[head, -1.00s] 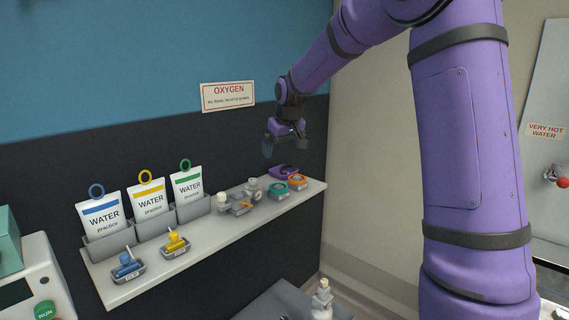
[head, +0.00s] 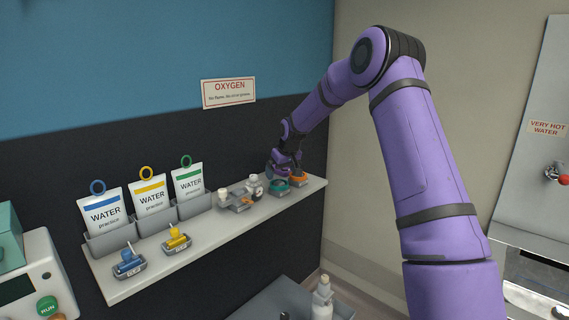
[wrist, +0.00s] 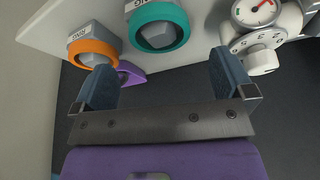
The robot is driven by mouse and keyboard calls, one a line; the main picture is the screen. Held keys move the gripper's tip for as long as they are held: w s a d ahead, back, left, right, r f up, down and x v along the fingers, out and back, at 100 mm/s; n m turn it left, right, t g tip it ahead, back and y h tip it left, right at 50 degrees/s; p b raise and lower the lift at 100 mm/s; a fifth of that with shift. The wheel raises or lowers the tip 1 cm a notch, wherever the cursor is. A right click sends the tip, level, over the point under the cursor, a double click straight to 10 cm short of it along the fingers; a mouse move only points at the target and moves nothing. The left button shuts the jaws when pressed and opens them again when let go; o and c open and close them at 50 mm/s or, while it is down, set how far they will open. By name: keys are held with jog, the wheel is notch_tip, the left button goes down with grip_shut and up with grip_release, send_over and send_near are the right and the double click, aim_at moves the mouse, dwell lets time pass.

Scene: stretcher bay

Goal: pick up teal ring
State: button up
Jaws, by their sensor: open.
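The teal ring (wrist: 181,27) sits around a grey peg on a labelled holder on the shelf; it also shows in the head view (head: 279,190). My gripper (wrist: 163,62) is open and empty. In the wrist view its two fingers lie either side of the teal ring's line, with the ring beyond the tips and not between them. In the head view my gripper (head: 284,168) is low over the shelf's right end, just behind and above the teal ring.
The orange ring (wrist: 92,47) on its own holder is close to the left finger in the wrist view. A purple item (wrist: 131,73) is near that finger too. A gauge fitting (wrist: 262,14) stands to the right. The wall is behind the shelf (head: 205,241).

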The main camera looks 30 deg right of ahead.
aim_at(279, 182)
jog(key=shift+x, duration=2.6)
jog(key=c, duration=1.1)
jog(key=shift+r, duration=0.25)
jog(key=shift+r, duration=1.3)
